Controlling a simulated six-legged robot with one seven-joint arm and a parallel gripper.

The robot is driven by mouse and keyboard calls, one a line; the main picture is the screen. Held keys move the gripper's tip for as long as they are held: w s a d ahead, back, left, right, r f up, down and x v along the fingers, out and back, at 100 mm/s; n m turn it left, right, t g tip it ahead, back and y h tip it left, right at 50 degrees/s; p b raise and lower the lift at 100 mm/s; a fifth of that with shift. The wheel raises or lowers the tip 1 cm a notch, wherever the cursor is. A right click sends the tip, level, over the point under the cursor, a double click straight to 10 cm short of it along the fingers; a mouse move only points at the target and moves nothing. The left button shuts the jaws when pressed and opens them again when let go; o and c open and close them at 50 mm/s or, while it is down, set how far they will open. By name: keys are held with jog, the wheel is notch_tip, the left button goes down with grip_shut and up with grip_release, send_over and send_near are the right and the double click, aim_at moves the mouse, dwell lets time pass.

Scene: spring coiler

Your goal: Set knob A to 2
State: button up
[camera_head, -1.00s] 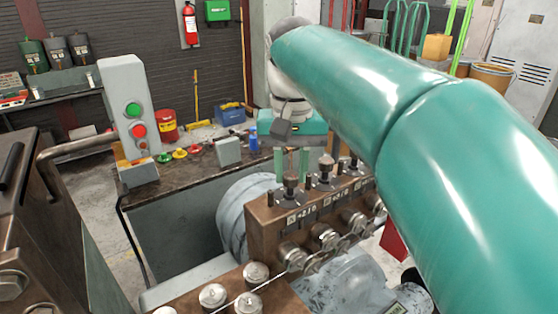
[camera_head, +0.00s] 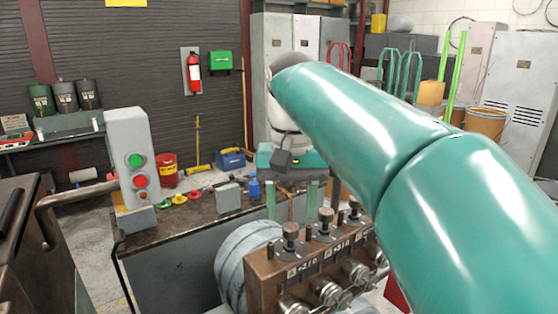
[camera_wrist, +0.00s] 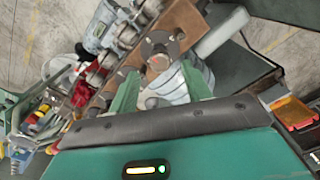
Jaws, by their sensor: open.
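Knob A (camera_head: 290,230) is the leftmost of several upright dark metal knobs on the rusty brown coiler block (camera_head: 262,272). A plate marked A (camera_head: 291,273) is on the block's face below it; the small digits and the knob's setting are too small to read surely. My gripper (camera_head: 291,208) is open and empty, pointing down above knob A, with one green finger to each side. In the wrist view the open fingers (camera_wrist: 160,88) frame a dark round knob base (camera_wrist: 160,46), apparently knob A's. I cannot tell whether the fingers touch it.
The other knobs (camera_head: 326,216) stand close to the right of knob A. Metal rollers (camera_head: 328,290) stick out of the block's front. A bench (camera_head: 185,225) with a grey box (camera_head: 228,197) and a button post (camera_head: 130,140) lies to the left.

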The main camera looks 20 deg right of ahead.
aim_at(291, 227)
notch_tip(291, 227, up, 11)
jog(key=shift+f, duration=0.2)
jog(key=shift+s, duration=0.15)
dwell(0.4)
